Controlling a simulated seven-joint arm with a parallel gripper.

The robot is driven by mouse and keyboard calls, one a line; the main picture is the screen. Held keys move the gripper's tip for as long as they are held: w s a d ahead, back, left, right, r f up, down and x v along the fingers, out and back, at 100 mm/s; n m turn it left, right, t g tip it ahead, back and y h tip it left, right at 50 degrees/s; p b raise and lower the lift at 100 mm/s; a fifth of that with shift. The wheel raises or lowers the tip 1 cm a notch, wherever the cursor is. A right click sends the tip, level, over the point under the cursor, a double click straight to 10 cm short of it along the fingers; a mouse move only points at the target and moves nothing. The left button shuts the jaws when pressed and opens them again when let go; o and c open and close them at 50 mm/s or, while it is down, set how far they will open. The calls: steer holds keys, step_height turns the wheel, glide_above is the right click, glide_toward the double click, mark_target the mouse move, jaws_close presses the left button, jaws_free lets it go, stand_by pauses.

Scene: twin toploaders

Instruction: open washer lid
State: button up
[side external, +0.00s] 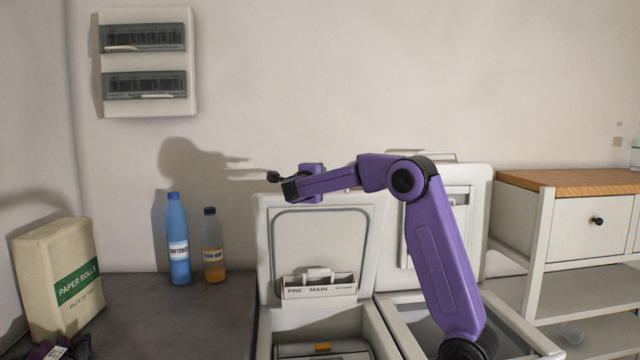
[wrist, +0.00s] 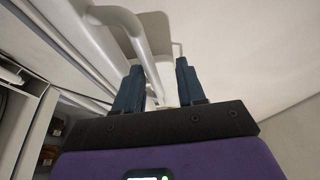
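Two white toploaders stand side by side in the side external view. The left one has its lid (side external: 330,215) standing upright, with a dispenser marked PRE and MAIN (side external: 318,288) on its inner face and an open tub below. The right machine's lid (side external: 481,215) is also raised, partly hidden by my arm. My gripper (side external: 276,178) is above the left lid's upper edge, pointing left.
A blue softener bottle (side external: 178,245), an orange bottle (side external: 213,250) and a paper rolls pack (side external: 60,280) stand on the dark counter (side external: 170,325) at left. A wood-topped cabinet (side external: 570,180) stands right. A white pipe or bar (wrist: 120,20) shows close by in the wrist view.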

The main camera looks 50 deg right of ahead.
steer(key=shift+f, duration=0.15)
steer(key=v, duration=1.7)
steer(key=shift+s+a, duration=0.2)
steer(key=shift+d, duration=0.25)
jaws_close()
steer(key=s+d+f+n+t+h, duration=0.1)
steer(key=d+f+n+t, duration=0.15)
steer(key=f+t, duration=0.25)
steer(key=s+d+f+n+t, duration=0.2)
steer(key=d+f+t, duration=0.2)
steer(key=f+t, duration=0.2)
steer(key=x, duration=1.4)
steer(key=shift+w+f, duration=0.2)
steer(key=shift+w, duration=0.05)
